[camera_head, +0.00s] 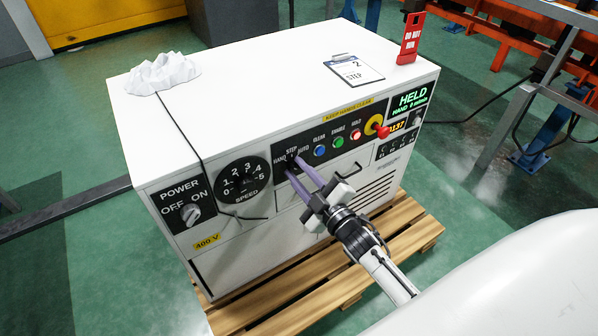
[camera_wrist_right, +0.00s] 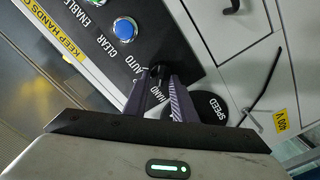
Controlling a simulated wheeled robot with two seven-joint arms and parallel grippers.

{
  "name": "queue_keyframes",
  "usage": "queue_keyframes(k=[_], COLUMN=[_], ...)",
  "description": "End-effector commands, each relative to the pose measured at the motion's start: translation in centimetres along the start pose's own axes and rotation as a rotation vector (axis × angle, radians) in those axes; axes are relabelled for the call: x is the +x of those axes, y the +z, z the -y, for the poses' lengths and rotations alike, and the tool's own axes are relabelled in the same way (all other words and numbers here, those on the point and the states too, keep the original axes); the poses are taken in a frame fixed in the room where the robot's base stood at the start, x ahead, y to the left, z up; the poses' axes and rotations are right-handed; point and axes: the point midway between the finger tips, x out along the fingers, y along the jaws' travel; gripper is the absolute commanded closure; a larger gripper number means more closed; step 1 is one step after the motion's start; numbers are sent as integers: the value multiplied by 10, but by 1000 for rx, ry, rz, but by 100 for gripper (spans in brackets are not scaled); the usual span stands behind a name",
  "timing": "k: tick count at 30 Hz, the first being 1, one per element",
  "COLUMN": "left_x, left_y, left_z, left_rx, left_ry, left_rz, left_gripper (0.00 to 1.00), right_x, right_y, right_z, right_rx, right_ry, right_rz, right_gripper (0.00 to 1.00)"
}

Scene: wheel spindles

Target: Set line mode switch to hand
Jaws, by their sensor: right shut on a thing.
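The line mode switch (camera_head: 293,159) is a dark knob on the black panel strip of the white cabinet, with HAND, STEP and AUTO marked around it. My right gripper (camera_head: 296,168) reaches it from the front, its two purple-grey fingers closed on the knob. In the right wrist view, the gripper (camera_wrist_right: 160,88) has the dark switch knob (camera_wrist_right: 157,70) at its fingertips, between the HAND and AUTO marks. The fingers hide most of the knob, so I cannot tell its pointer's direction. The green display (camera_head: 410,101) reads HELD, with HAND in smaller text below. My left gripper is not in view.
Blue (camera_head: 319,150), green (camera_head: 337,142) and red (camera_head: 356,135) buttons sit right of the switch, then a red emergency knob (camera_head: 381,131). The speed dial (camera_head: 243,183) and power switch (camera_head: 190,213) are left.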

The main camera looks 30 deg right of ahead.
Motion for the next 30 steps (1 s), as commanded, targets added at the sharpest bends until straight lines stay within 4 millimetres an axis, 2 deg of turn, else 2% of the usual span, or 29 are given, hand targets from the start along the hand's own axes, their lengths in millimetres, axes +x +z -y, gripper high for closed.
queue_keyframes(k=[4, 5, 8, 16, 20, 30], left_x=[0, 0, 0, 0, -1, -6], left_y=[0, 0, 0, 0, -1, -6], left_z=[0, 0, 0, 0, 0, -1], left_rx=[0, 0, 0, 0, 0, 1], left_ry=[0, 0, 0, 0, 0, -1], left_rz=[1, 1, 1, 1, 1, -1], left_gripper=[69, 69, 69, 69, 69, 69], right_x=[1, 1, 1, 0, -8, -71], right_y=[-2, -2, -2, 0, 0, 0], right_z=[-1, -1, -1, 0, 0, 0], right_rx=[-3, -3, -2, -1, 0, -1], right_ry=[2, 2, 1, 0, -1, -2], right_rz=[-3, -4, -3, -1, 0, 2], right_gripper=[98, 74, 57, 57, 57, 57])
